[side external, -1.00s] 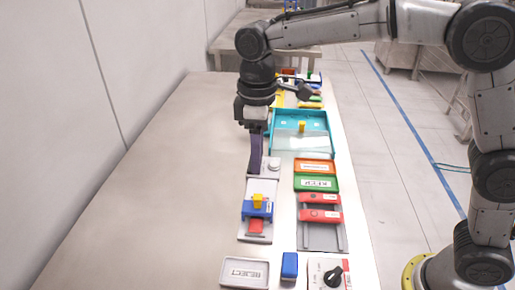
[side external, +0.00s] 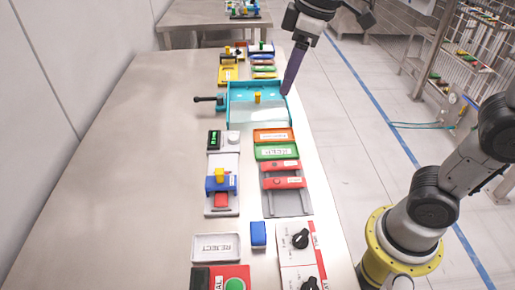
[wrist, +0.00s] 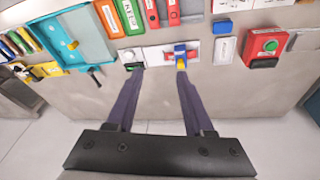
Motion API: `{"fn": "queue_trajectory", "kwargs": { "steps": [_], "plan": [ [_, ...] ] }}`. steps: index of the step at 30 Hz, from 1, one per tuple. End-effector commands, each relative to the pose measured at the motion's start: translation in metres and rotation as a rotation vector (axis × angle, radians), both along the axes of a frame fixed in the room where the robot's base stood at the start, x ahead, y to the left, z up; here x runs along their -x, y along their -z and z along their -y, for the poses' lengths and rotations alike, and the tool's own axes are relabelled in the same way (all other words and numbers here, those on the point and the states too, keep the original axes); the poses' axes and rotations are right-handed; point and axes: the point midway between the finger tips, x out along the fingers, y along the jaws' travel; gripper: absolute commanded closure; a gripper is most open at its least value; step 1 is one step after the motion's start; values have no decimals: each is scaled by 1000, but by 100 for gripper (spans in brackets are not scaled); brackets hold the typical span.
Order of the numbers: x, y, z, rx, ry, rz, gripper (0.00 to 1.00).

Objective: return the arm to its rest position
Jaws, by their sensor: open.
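My gripper (side external: 287,92) hangs high at the table's right side in the side external view, fingers pointing down and seen edge-on. In that view its tips overlap the right edge of the teal tray (side external: 232,104); I cannot tell the exact height. In the wrist view my gripper (wrist: 158,70) has its two purple fingers spread well apart with nothing between them. The fingertips overlap the white knob panel and the blue-and-yellow slide (wrist: 181,50) in that picture, with no clear contact. Part of my upper arm is out of frame in the side external view.
The steel table (side external: 130,160) is bare on its left. A green KEEP tray (side external: 276,152), red-handled rails (side external: 280,182), a REJECT tray (side external: 216,247), a blue block (side external: 258,234) and a dial panel (side external: 298,245) line its right part. A wire rack (side external: 470,60) stands at right.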

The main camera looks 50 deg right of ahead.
Motion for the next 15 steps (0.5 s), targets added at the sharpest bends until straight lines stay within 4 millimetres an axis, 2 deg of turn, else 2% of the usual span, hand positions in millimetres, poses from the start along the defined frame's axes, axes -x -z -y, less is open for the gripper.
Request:
{"fn": "queue_trajectory", "kwargs": {
  "steps": [1, 5, 9, 12, 15],
  "plan": [
    [20, -2, 12, -10, 45, 31, 48],
    [62, 6, 34, -35, 152, 98, 48],
    [106, 28, 50, -65, 275, 163, 48],
    [131, 52, 56, -89, 354, 198, 48],
    [145, 73, 58, -108, 412, 208, 48]
  ]
}}
